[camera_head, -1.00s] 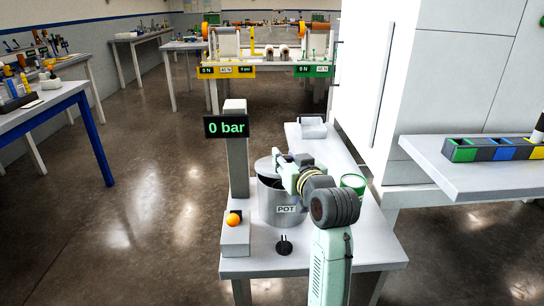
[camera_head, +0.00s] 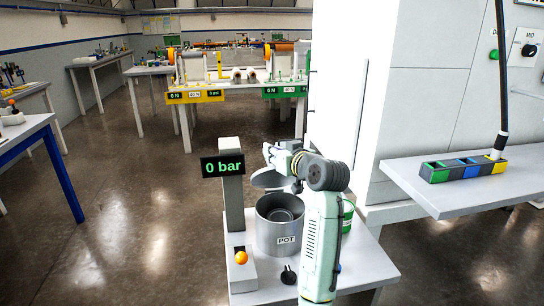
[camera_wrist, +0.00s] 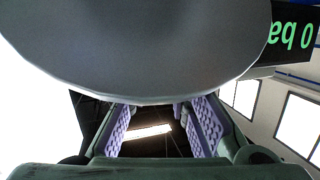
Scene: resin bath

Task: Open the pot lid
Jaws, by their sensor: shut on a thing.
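The grey metal pot (camera_head: 268,232), labelled POT, stands on the small table with its top open and its dark inside showing. The round grey lid (camera_head: 267,179) hangs above the pot's far left rim, apart from it and slightly tilted. My gripper (camera_head: 275,161) is shut on the lid and holds it up. In the wrist view the lid (camera_wrist: 150,55) fills the upper part, in front of the purple-padded fingers of my gripper (camera_wrist: 163,115). The exact grip point is hidden behind the lid.
A post with a "0 bar" display (camera_head: 223,167) stands close to the pot's left. An orange ball-shaped knob (camera_head: 241,258) and a black fitting (camera_head: 289,275) are at the table's front. A green container (camera_head: 348,215) is right of the pot, partly behind my arm.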

